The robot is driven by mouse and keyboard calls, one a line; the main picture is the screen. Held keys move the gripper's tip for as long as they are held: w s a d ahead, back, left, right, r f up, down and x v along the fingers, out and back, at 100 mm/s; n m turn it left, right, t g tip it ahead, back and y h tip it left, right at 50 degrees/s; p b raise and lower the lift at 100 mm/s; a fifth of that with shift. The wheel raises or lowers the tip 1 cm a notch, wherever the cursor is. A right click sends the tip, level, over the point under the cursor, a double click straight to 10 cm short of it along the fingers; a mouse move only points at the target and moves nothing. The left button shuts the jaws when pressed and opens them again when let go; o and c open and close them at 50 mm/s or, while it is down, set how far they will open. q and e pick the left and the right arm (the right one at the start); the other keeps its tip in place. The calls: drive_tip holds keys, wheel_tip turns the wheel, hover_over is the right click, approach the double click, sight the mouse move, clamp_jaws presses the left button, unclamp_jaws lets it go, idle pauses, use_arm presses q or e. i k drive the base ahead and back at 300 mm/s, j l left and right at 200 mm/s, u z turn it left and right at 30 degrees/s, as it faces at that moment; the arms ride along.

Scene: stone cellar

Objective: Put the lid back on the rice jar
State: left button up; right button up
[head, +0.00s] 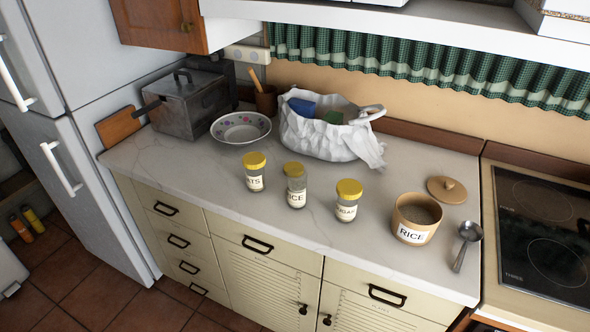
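The rice jar (404,227) is a wide tan pot with a white "RICE" label. It stands upright and open on the right part of the marble counter, its grey-brown inside visible. A round tan wooden lid (437,193) with a small knob lies knob-up on the counter, behind and to the right of the jar. It is apart from the jar. Neither of my grippers shows in the head view.
Three small yellow-lidded jars (295,187) stand left of the rice jar; the middle label seems to end in "ICE". A metal ladle (459,256) lies right of it. Behind are a white bag (325,138), a bowl (240,137) and a metal pot (190,104). A hob (545,235) is at right.

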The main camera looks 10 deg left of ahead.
sight(297, 178)
drive_tip(key=j+z, duration=0.1)
drive_tip(key=z, duration=0.55)
drive_tip(key=k+j+z, duration=0.1)
drive_tip(key=j+z, duration=0.2)
drive_tip(key=k+j+z, duration=0.35)
drive_tip(key=j+z, duration=0.2)
drive_tip(key=k+j+z, duration=0.1)
drive_tip(key=k+j, duration=0.35)
drive_tip(key=j, duration=0.2)
drive_tip(key=k+j+z, duration=0.1)
drive_tip(key=k+j, duration=0.35)
drive_tip(key=j, duration=0.15)
